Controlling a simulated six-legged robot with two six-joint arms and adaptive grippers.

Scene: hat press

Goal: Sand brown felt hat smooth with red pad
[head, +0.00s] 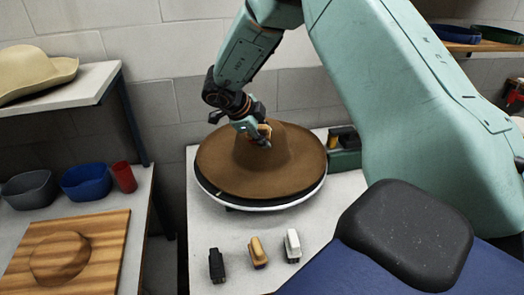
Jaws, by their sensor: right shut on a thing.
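The brown felt hat (225,165) rests brim down on a round white-rimmed stand (270,203) on the white table. My right gripper (258,137) reaches down from above at the crown. It is shut on a small tan-backed block, the red pad (264,130), with a hint of red low on it. The pad is at the upper front of the crown; the fingers partly hide it, and I cannot tell whether it touches the felt. My left gripper is out of view.
Black (216,265), tan (258,252) and white (292,246) blocks stand at the table's front. A green box (345,158) is behind the hat at right. A left bench holds bowls (87,182), a red cup (124,177) and a wooden board (100,235); a straw hat (35,72) sits on a shelf.

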